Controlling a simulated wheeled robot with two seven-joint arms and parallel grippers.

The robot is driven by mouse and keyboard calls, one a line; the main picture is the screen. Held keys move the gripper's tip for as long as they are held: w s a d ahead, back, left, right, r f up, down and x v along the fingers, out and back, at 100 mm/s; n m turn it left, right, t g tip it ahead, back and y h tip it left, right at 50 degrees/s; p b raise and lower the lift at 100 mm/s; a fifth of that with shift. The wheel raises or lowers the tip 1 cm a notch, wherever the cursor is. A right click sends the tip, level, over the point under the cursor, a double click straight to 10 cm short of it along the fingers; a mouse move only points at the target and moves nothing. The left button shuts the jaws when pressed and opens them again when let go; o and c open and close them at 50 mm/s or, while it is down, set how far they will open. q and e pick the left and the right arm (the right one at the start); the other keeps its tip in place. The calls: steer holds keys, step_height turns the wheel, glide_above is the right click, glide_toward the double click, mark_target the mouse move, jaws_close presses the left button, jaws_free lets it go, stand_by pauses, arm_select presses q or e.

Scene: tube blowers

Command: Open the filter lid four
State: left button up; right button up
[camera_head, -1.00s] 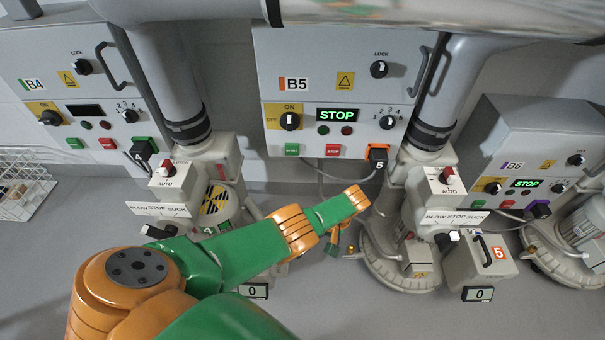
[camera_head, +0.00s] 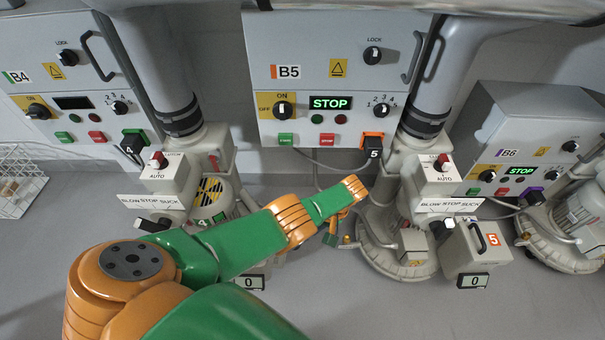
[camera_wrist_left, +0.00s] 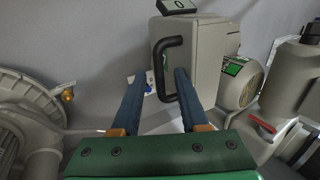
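In the left wrist view, a pale grey filter box (camera_wrist_left: 205,45) has a black bar handle (camera_wrist_left: 158,68) on its near face. My left gripper (camera_wrist_left: 159,76) is open, with its two dark fingers apart and their tips beside the handle, one on each side; contact cannot be told. In the head view my green and orange left arm (camera_head: 245,240) covers most of this filter, and only its display (camera_head: 249,282) shows below the arm. The left fingers are mostly hidden there by the wrist. My right gripper is not in view.
Blower five's filter box (camera_head: 470,250), with an orange 5 label, stands right of the arm. Control panels B4 (camera_head: 75,75), B5 (camera_head: 330,90) and B6 (camera_head: 530,150) line the wall. Pipes rise between them. A white wire basket (camera_head: 20,185) stands at far left.

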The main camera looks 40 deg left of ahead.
arm_select(q)
steer(key=p+v, duration=0.2)
steer(key=v, duration=0.5)
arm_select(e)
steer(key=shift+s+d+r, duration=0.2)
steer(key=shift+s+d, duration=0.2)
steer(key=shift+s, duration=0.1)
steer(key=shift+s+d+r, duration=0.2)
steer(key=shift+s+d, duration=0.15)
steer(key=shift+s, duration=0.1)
